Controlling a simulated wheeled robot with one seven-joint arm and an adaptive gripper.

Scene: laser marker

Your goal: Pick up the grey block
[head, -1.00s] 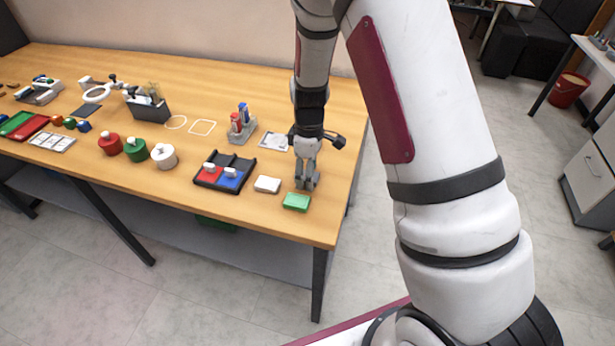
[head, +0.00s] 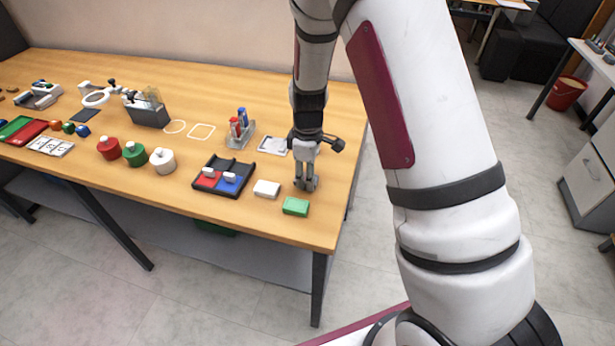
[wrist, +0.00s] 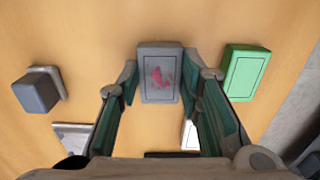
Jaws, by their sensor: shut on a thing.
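The grey block (wrist: 159,73) has red marks on its top face and sits between my fingertips in the wrist view. My gripper (wrist: 160,82) is shut on it, with a finger against each side. In the head view my gripper (head: 306,184) is low at the table's right end, just behind the green block (head: 296,206). The grey block is mostly hidden by the fingers there, and I cannot tell whether it touches the table. The green block (wrist: 246,72) lies to the right in the wrist view, apart from the gripper.
A white block (head: 266,188) lies left of my gripper. A black tray (head: 224,191) with red and blue compartments stands farther left. A dark grey block on a pale base (wrist: 38,92) is at the wrist view's left. The table's right edge is close.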

